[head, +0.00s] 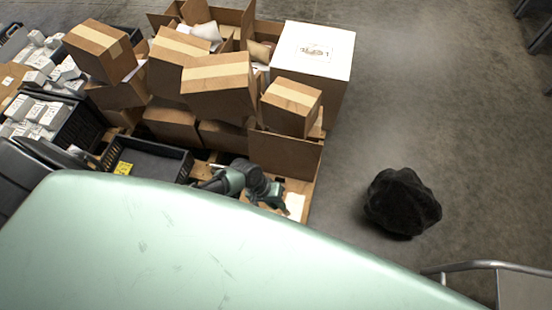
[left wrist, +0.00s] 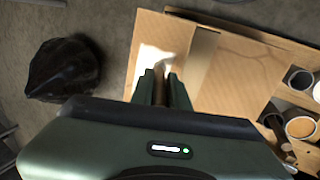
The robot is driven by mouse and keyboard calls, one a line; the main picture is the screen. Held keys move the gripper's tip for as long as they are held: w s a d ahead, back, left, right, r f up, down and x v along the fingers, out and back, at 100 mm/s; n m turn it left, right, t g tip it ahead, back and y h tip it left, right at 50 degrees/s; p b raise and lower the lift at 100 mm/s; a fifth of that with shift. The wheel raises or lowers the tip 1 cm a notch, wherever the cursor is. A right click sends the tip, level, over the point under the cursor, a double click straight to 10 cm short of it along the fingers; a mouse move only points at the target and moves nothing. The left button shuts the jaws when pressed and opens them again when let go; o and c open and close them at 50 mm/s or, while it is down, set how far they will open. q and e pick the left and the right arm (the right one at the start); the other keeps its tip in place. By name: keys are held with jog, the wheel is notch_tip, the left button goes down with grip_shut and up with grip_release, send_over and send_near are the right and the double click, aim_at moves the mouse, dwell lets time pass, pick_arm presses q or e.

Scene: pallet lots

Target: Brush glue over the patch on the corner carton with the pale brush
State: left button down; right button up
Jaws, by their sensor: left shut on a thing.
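My left gripper (head: 268,197) is at the near right corner of the pallet load. In the left wrist view my left gripper (left wrist: 161,88) is shut on a slim brownish handle, which I take as the pale brush (left wrist: 160,92); its far end is hard to make out. The brush points at a white patch (left wrist: 150,60) on the corner carton (left wrist: 235,72), a brown board face with a tape strip. The patch also shows in the head view (head: 295,204), right of the gripper. I cannot tell whether the bristles touch it. My right gripper is not in view.
Open jars, one with tan contents (left wrist: 300,127), stand right of the carton face. A dark bundle (head: 402,203) lies on the floor at right. Taped cartons (head: 218,84), a large white box (head: 312,60) and a black crate (head: 150,160) crowd the pallet. Floor on the right is mostly clear.

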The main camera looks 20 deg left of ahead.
pick_arm(q)
jog(key=shift+w+a+f, duration=0.15)
jog(key=shift+w+a, duration=0.05)
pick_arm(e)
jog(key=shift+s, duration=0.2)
pick_arm(q)
jog(key=shift+s, duration=0.2)
